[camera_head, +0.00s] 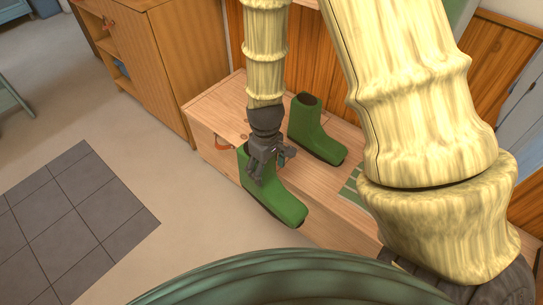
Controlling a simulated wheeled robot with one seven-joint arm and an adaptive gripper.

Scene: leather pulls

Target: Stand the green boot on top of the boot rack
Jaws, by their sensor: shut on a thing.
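A green boot (275,197) hangs upright at my gripper (261,172), toe pointing to the lower right. My gripper is shut on its upper part, and the fingers hide some of the shaft. The boot overlaps the front edge of a low wooden bench (215,103) in the picture; I cannot tell how high it is or whether it touches. A second green boot (311,131) stands upright on the bench top, behind and right of my gripper. I cannot tell for certain which piece is the boot rack.
The bench front has a leather pull (221,143). A green-striped item (352,188) lies on the bench, partly hidden by my arm. A wooden cabinet (165,55) stands at the back left. Grey floor tiles (75,222) and clear floor lie to the left.

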